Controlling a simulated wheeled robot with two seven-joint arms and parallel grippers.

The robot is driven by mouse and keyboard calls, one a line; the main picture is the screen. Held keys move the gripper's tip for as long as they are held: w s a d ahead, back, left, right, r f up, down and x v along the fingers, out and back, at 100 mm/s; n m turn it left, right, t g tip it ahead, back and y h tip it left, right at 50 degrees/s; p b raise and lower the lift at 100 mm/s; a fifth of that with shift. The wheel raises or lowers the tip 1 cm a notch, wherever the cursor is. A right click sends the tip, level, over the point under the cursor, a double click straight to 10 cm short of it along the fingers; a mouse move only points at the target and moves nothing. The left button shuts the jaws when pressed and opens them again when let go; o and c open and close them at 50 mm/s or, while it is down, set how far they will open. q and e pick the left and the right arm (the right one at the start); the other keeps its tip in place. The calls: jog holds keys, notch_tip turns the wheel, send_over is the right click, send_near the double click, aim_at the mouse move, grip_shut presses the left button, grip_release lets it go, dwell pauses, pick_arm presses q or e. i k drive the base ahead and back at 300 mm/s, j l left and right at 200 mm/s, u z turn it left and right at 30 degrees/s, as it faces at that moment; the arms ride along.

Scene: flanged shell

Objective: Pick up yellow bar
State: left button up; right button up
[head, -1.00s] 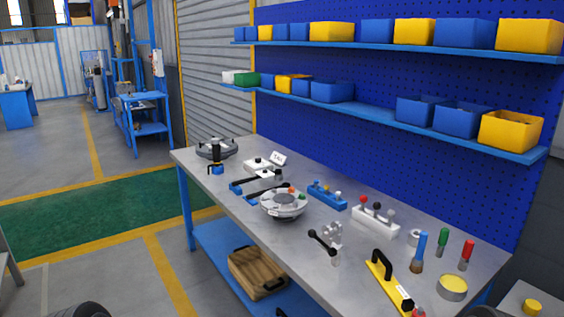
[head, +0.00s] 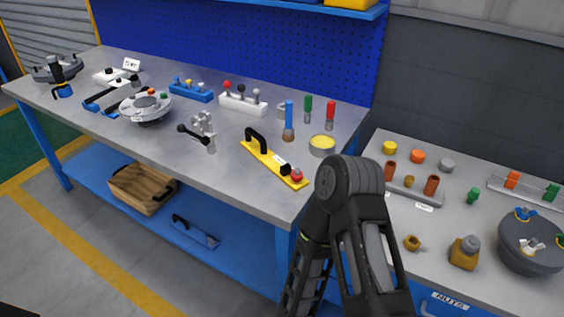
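The yellow bar (head: 269,165) lies flat on the grey metal workbench (head: 220,150), near its front right edge. A black arched handle stands on its far left end. A small black block, a white label and a red knob (head: 297,175) show toward its near right end. One of my arms rises from the bottom, right of the bar, with its dark joint close to the bench corner. Nothing is seen gripping the bar. Neither gripper's fingers show in this view.
A yellow-topped round tin (head: 322,146), a brush (head: 288,122) and red (head: 330,112) and green (head: 307,106) handled tools stand beyond the bar. A grey clamp (head: 204,128) is to its left. A second table (head: 470,225) with small parts stands at right.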

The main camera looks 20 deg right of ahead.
aim_at(255, 143)
jog(key=i+j, duration=0.2)
jog(key=j, duration=0.2)
jog(key=i+j, duration=0.15)
jog(key=j, duration=0.25)
jog(key=i+j, duration=0.2)
jog(key=j, duration=0.2)
jog(key=i+j, duration=0.15)
jog(key=j, duration=0.25)
jog(key=z, duration=2.5)
